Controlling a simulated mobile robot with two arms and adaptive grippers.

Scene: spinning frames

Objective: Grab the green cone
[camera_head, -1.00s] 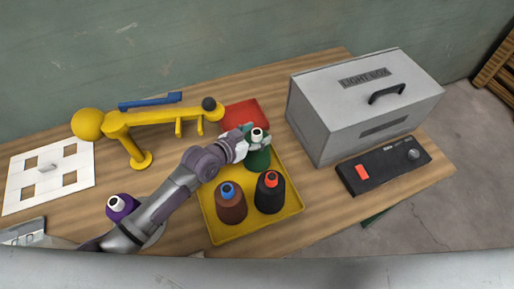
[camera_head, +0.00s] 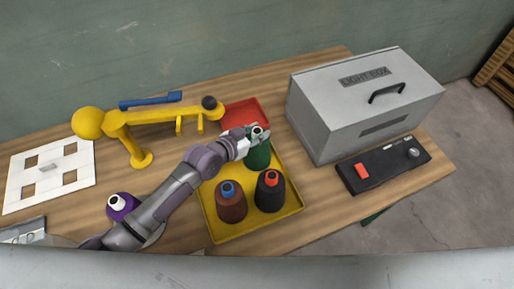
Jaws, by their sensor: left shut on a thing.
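The green cone (camera_head: 258,157) of thread stands at the back of the yellow tray (camera_head: 276,228), with a pale tip at its top. My left gripper (camera_head: 257,135) is shut on the green cone near its top; the fingers partly cover it. A brown cone with a blue tip (camera_head: 232,207) and a black cone with a red tip (camera_head: 270,194) stand in the front of the same tray. My right gripper is not in view.
A purple cone (camera_head: 122,205) stands left of my arm. A red tray (camera_head: 243,112) lies behind the yellow one. A grey light box (camera_head: 335,120) and a black control panel (camera_head: 375,172) are at right. A yellow stand (camera_head: 130,143) and white board (camera_head: 70,185) are at left.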

